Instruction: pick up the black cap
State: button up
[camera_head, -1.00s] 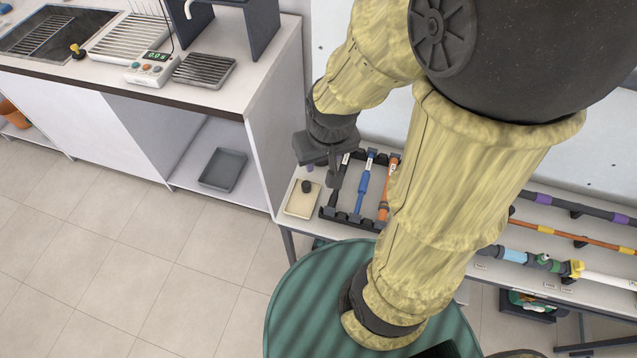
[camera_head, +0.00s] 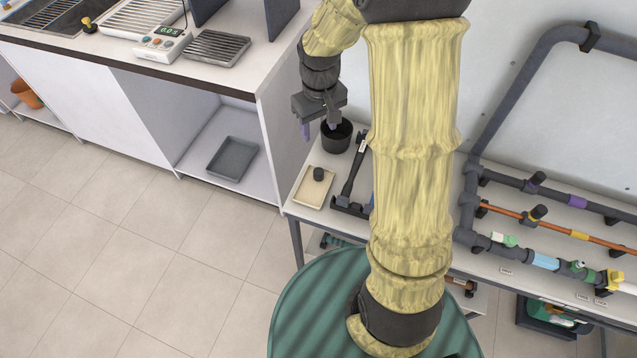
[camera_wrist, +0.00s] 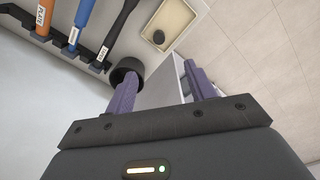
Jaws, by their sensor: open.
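The small black cap (camera_head: 318,174) sits on a cream tray (camera_head: 303,194) at the left end of the pipe bench. It also shows in the wrist view (camera_wrist: 158,37), on the same tray (camera_wrist: 178,18) near the top. My gripper (camera_head: 319,128) is open, its two purple fingers apart with nothing between them. In the head view it appears above and behind the tray, apart from the cap. In the wrist view the cap lies beyond the gap between the fingertips (camera_wrist: 160,76).
A black cup (camera_head: 336,139) stands behind the tray, close to my gripper. A dark rack with tools (camera_head: 348,180) lies right of the tray, partly hidden by my arm. Pipes (camera_head: 560,195) run along the bench to the right. A sink counter (camera_head: 240,85) stands at the left.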

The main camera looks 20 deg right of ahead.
jog(key=shift+w+f, duration=0.75)
jog(key=shift+f, duration=0.05)
send_over(319, 172)
notch_tip(319, 172, down, 12)
jog(key=shift+w+a+f, duration=0.1)
jog(key=shift+w+a, duration=0.05)
jog(key=shift+f, duration=0.1)
jog(key=shift+f+p, duration=0.55)
jog(key=shift+f, duration=1.95)
